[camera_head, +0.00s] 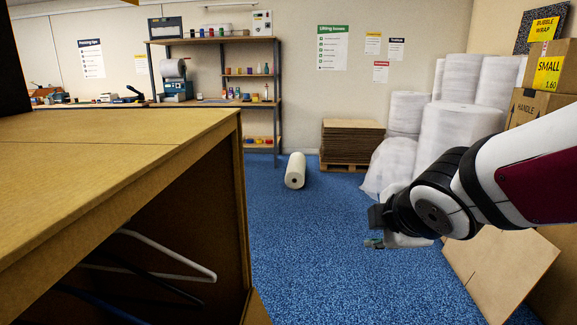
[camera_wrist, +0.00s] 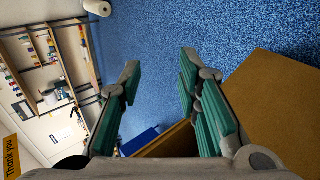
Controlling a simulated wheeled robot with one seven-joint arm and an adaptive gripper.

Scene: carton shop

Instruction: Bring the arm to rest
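My gripper (camera_head: 374,242) is at the right of the head view, at the end of my white and black arm, held above the blue carpet. The wrist view shows its two green-padded fingers (camera_wrist: 158,85) spread apart, with nothing between them but carpet and part of a brown carton behind. The gripper is open and empty.
A large open wardrobe carton (camera_head: 120,150) with hangers (camera_head: 165,255) inside stands close on the left. Bubble-wrap rolls (camera_head: 455,140), stacked boxes (camera_head: 548,75) and leaning cardboard (camera_head: 500,270) are at right. A white roll (camera_head: 295,171) lies on open carpet; shelving (camera_head: 215,75) stands behind.

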